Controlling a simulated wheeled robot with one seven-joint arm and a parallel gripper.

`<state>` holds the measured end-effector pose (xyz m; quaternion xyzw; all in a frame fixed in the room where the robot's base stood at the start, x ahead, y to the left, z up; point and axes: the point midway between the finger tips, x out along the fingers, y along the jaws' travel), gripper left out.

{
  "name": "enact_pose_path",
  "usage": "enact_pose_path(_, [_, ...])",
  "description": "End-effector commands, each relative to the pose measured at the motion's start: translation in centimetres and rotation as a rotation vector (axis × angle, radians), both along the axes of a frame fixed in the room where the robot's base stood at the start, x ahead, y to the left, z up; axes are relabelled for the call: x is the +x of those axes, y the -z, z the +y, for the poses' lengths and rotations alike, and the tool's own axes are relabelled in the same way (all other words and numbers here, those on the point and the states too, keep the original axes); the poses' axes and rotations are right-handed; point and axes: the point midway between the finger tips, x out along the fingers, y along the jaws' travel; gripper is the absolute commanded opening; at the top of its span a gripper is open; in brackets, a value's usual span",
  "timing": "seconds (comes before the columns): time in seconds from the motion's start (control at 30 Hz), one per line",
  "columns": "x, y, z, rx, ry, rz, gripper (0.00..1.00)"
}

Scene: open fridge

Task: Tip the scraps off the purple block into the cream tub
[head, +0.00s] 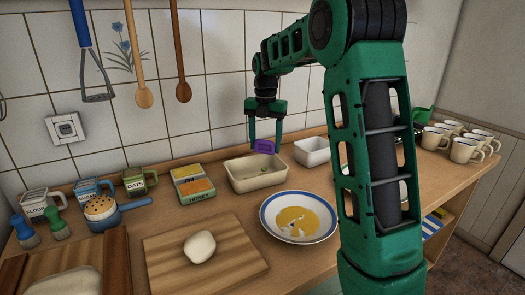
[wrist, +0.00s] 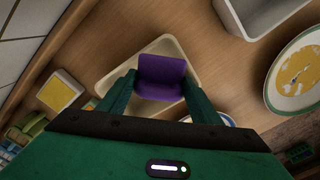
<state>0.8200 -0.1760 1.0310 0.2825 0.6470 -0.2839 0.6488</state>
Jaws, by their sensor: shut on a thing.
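A small purple block (head: 264,146) is held between the fingers of my gripper (head: 266,140) above the cream tub (head: 257,182). In the wrist view the purple block (wrist: 161,77) sits between the two green fingertips and hides the middle of the cream tub (wrist: 181,50). The block looks tilted, with a bend or edge across its face. My gripper is shut on it. I see no scraps on the block's visible faces. A small dark-green bit shows in the tub in the head view, too small to make out clearly.
A blue-rimmed plate with yellow food (head: 299,217) stands in front and right of the tub. A white tub (head: 312,151) is behind it on the right. A yellow-orange box (head: 193,184) stands to the left. A cutting board with dough (head: 200,247) lies in front.

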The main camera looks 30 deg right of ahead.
Motion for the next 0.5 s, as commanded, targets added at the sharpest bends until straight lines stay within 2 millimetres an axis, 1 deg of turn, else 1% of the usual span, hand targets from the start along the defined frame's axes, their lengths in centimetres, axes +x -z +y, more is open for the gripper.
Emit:
enact_pose_path(0.2, [-1.6, -1.0, 0.3, 0.000, -0.001, -0.001, 0.41])
enact_pose_path(0.5, [-3.5, -2.1, 0.6, 0.001, -0.001, -0.001, 0.41])
